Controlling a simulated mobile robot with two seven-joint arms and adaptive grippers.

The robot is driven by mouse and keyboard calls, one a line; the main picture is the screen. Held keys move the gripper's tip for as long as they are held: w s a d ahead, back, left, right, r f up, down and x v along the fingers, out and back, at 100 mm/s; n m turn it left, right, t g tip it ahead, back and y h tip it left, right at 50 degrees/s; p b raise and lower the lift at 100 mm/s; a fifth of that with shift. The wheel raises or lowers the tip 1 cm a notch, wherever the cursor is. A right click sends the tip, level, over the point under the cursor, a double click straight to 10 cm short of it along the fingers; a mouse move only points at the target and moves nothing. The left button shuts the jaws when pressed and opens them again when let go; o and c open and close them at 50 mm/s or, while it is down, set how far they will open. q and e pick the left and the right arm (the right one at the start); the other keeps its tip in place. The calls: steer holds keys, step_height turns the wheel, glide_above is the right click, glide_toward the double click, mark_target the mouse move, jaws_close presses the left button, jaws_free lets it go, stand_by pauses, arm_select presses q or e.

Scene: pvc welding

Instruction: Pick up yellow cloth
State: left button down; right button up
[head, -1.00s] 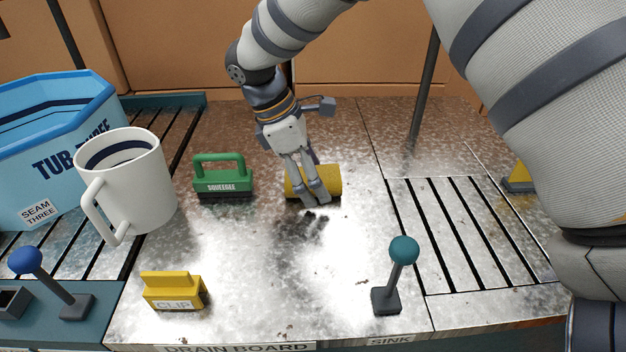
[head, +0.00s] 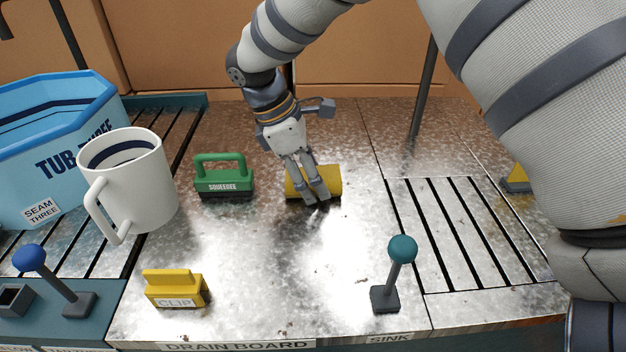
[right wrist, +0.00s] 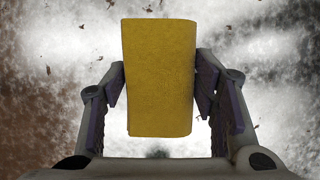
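The yellow cloth (head: 331,180) is a rolled, cylinder-like bundle lying on the metal drain board. My right gripper (head: 318,203) reaches down over it from above, with its fingertips low near the board. In the right wrist view the cloth (right wrist: 159,80) lies between the two fingers of the right gripper (right wrist: 161,85), one finger along each long side. The fingers are spread about as wide as the cloth and very close to its sides; firm contact cannot be made out. The cloth rests on the board. My left gripper is not in view.
A green squeegee (head: 223,184) stands just left of the cloth. A white mug (head: 140,190), a blue tub (head: 30,150) and a blue-knobbed lever (head: 52,275) are at left. A yellow clip (head: 176,290) and a teal-knobbed lever (head: 394,275) stand in front. A slatted sink area (head: 470,289) is right.

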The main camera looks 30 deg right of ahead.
steer(key=shift+f, duration=0.2)
steer(key=v, duration=0.4)
steer(key=shift+s+d+r, duration=0.25)
steer(key=shift+d+r, duration=0.05)
steer(key=shift+r, duration=0.25)
steer(key=a+r, duration=0.2)
steer(key=r, duration=0.1)
steer(key=a+r, duration=0.2)
steer(key=shift+s, duration=0.35)
steer(key=s+a+r, duration=0.1)
steer(key=a+r, duration=0.2)
steer(key=a, duration=0.6)
steer(key=shift+r, duration=0.35)
